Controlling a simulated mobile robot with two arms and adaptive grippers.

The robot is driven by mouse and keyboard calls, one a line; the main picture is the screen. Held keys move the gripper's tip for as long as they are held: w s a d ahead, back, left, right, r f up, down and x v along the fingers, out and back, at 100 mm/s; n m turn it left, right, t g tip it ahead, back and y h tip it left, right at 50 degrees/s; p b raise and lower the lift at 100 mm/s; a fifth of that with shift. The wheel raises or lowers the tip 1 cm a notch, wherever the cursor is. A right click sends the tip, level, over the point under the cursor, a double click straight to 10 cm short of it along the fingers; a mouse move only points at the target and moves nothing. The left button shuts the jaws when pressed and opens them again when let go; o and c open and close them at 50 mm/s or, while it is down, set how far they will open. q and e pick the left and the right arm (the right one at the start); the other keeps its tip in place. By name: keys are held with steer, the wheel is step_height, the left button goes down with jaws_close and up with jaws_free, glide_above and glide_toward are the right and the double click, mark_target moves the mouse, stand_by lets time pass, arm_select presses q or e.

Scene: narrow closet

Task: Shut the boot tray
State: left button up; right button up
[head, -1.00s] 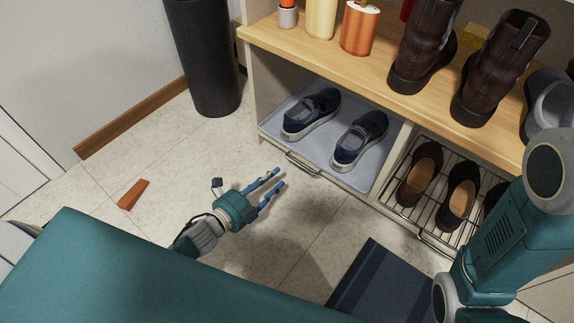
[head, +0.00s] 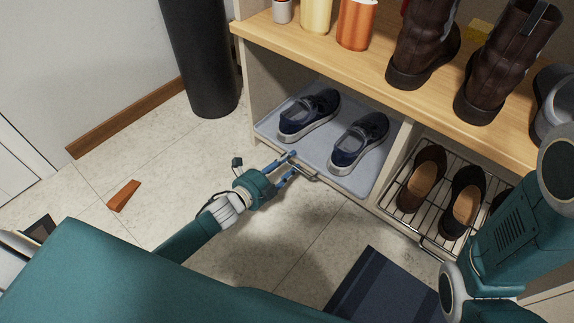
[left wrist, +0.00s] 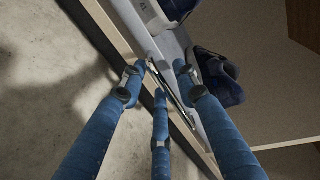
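The boot tray (head: 330,157) is a shallow grey-blue tray in the left lower bay of the shelf unit, with a pair of navy shoes (head: 309,115) on it. Its metal handle (head: 309,174) is on the front edge. My left gripper (head: 293,163) is at this handle with its fingers spread. In the left wrist view, the fingertips (left wrist: 158,82) are apart on either side of the handle (left wrist: 178,97); contact is not clear. How far the tray sticks out is hard to tell. My right gripper is out of view; only my right arm shows.
A wire rack (head: 420,213) with brown shoes is right of the tray. Brown boots (head: 425,45) and bottles stand on the wooden top. A dark mat (head: 380,295), an orange-brown wedge (head: 123,195) and a black cylinder (head: 203,60) are on the floor. The floor before the tray is clear.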

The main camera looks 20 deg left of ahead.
arm_select(q)
jaws_close()
steer(key=shift+r, duration=0.1)
steer(key=shift+w+d+p, duration=0.15)
steer(key=shift+w+p, duration=0.2)
steer(key=shift+w, duration=0.3)
steer(key=shift+c, duration=1.1)
jaws_free()
steer(key=shift+o, duration=1.1)
steer(key=shift+d, duration=0.1)
